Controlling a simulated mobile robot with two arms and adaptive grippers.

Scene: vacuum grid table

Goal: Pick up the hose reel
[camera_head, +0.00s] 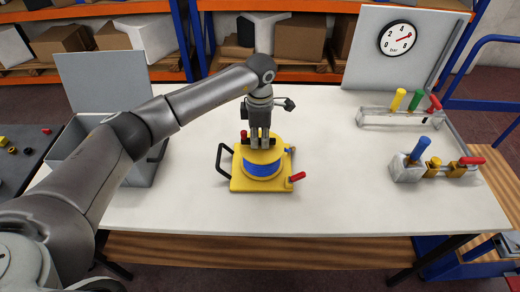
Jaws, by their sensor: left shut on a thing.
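The hose reel (262,172) is a yellow drum with a blue winding. It stands on a yellow base plate with a black loop handle on its left and red-tipped parts at its front right and back left. It is near the middle of the white table (340,212). My left gripper (260,143) points straight down onto the top of the reel, its fingers shut on the reel's upper part. The exact contact is hidden by the fingers. The reel appears to rest on the table. My right gripper does not show.
A grey open-lidded box (108,160) stands at the table's left. A pressure gauge (397,38) is on a panel at the back right. A rack with coloured handles (395,118) and a valve block (408,170) stand at the right. The table's front is clear.

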